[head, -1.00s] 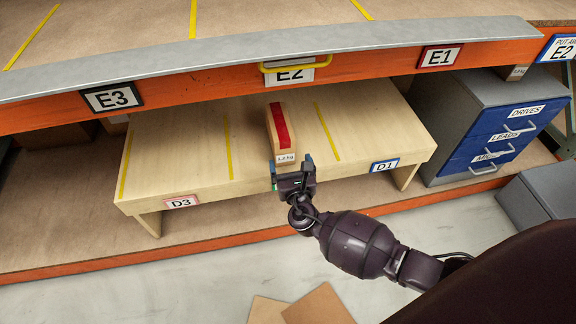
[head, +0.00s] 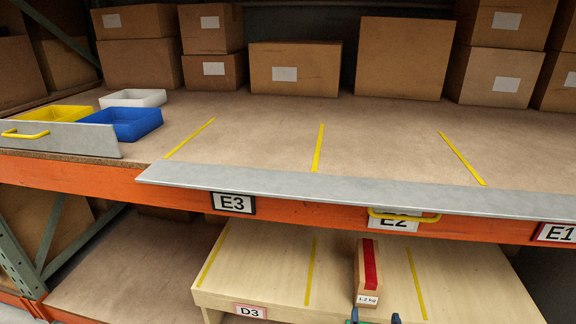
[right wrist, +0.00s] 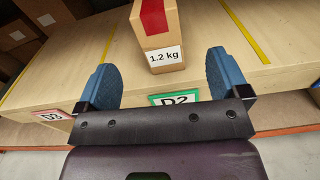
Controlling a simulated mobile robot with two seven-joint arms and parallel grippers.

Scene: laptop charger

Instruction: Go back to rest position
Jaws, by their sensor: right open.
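My right gripper (right wrist: 162,82) is open, with its two blue fingers apart and nothing between them. In the head view only its fingertips (head: 374,319) show at the bottom edge. A brown box (head: 359,284) with a red stripe and a "1.2 kg" label stands on the low wooden platform (head: 270,270). In the right wrist view the box (right wrist: 166,30) stands just beyond the fingertips, apart from them. My left gripper is not in view.
An upper shelf (head: 250,150) with a grey front lip (head: 330,190) runs above the platform. Cardboard boxes (head: 295,68) line its back. Blue (head: 130,123), white (head: 133,97) and yellow (head: 50,113) bins stand at its left. The shelf's middle is clear.

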